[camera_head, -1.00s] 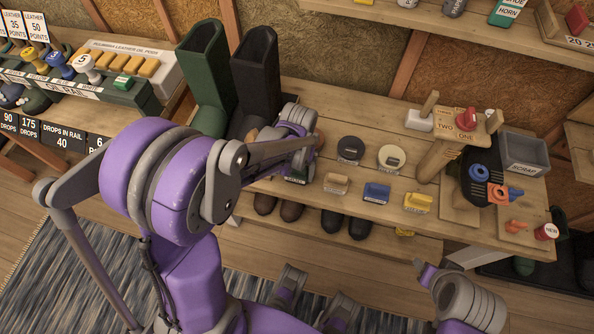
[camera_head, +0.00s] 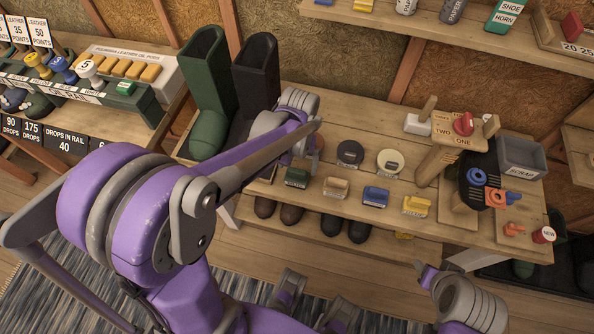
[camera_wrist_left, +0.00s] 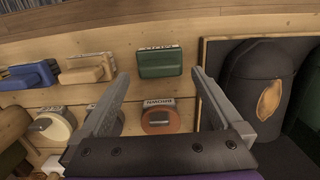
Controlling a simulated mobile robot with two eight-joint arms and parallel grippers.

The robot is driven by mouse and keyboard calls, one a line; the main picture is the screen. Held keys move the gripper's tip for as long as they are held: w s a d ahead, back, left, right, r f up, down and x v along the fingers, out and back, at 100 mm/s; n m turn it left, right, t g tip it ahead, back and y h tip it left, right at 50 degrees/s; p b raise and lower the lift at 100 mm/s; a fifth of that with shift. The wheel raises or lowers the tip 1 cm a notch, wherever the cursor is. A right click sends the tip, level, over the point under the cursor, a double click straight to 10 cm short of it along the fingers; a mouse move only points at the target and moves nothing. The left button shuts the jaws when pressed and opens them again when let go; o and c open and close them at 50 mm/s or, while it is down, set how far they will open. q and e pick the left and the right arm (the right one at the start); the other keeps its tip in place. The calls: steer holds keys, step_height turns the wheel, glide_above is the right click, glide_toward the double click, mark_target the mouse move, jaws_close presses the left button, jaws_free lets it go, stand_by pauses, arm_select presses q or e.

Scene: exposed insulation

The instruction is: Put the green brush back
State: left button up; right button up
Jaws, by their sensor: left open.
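The green brush (camera_head: 297,178) lies on the wooden bench, at the left end of a row of brushes. In the left wrist view the green brush (camera_wrist_left: 160,62) lies ahead, between the lines of my finger tips and slightly beyond them. My left gripper (camera_wrist_left: 160,78) is open and empty, its two grey fingers apart above the bench. In the head view its fingers are mostly hidden behind my arm, near the left half of the bench. A brown-labelled round tin (camera_wrist_left: 160,118) sits between the fingers in the wrist view.
A tan brush (camera_head: 336,187), a blue brush (camera_head: 375,196) and a yellow brush (camera_head: 416,206) continue the row. A black tin (camera_head: 350,153) and a cream tin (camera_head: 390,162) lie behind. Tall boots (camera_head: 208,95) stand on a dark mat at left. A rack holds another green-topped block (camera_head: 126,88).

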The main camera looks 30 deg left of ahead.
mark_target(298, 169)
arm_select(q)
step_height(298, 169, up, 5)
steer(key=shift+w+r+p, duration=0.15)
steer(key=shift+r+p, duration=0.05)
steer(key=shift+p, duration=0.1)
steer(key=shift+r, duration=0.25)
steer(key=s+d+m+t, duration=0.2)
steer(key=s+t, duration=0.3)
steer(key=s, duration=0.7)
steer(key=shift+d+r+m+t, duration=0.2)
steer(key=shift+d+m+t, duration=0.15)
steer(key=shift+d, duration=0.35)
